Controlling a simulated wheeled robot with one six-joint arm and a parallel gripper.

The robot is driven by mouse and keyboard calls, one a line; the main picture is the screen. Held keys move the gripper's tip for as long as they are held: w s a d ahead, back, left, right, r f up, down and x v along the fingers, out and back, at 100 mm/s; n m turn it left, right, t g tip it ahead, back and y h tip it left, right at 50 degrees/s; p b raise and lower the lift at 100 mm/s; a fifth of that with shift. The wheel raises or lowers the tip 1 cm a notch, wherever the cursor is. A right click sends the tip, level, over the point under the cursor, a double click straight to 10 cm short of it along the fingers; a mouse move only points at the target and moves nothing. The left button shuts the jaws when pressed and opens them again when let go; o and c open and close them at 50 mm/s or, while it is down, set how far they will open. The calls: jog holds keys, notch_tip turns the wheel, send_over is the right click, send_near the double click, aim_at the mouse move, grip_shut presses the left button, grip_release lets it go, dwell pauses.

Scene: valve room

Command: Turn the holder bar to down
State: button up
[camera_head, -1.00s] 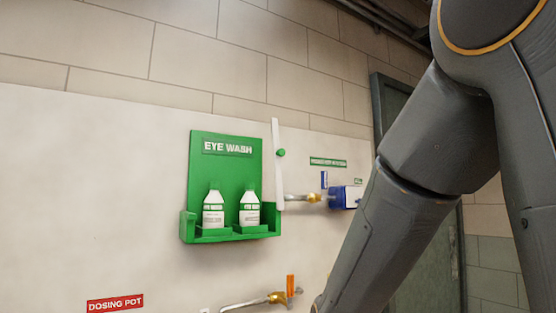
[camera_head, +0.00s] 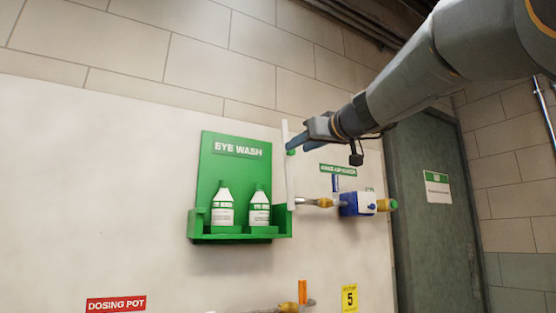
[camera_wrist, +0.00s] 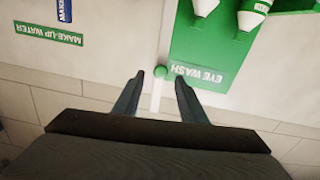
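The holder bar (camera_head: 290,180) is a white upright strip on the right side of the green eye wash station (camera_head: 208,165). Its green pivot knob shows in the wrist view (camera_wrist: 161,72), where the picture is upside down. My gripper (camera_head: 291,146) is at the bar's upper part in the head view and hides some of it. In the wrist view my gripper (camera_wrist: 158,80) is open, with the white bar (camera_wrist: 156,98) and knob between its spread fingers. I see no finger clearly touching the bar.
Two white bottles (camera_head: 223,208) stand in the station's tray. A brass pipe fitting (camera_head: 320,202) and blue valve box (camera_head: 357,204) are close to the right of the bar. An orange-handled valve (camera_head: 302,292) is below. A door (camera_head: 435,220) is farther right.

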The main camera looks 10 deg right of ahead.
aim_at(290, 162)
jog(key=shift+p+x, duration=0.95)
jog(key=shift+x, duration=1.85)
grip_shut()
